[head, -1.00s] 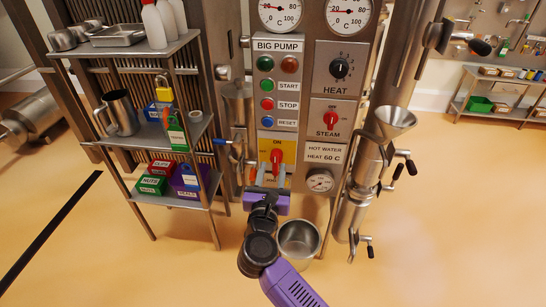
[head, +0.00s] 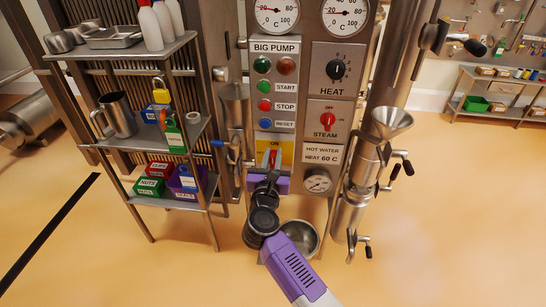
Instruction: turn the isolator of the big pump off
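The big pump's isolator is a red handle (head: 273,157) on a yellow plate (head: 288,151) low on the panel under the BIG PUMP label. The handle looks upright, in line with the ON mark above it. My gripper (head: 272,160) is at the isolator, with its grey fingers on either side of the red handle. I cannot tell whether the fingers touch or squeeze it. My purple gripper body hides the lower part of the plate.
Above the isolator are the reset (head: 265,124), stop (head: 264,105) and start (head: 264,87) buttons. The steam knob (head: 327,121) is to the right. A shelf rack (head: 150,140) stands left. A metal bucket (head: 303,236) is on the floor beside my arm.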

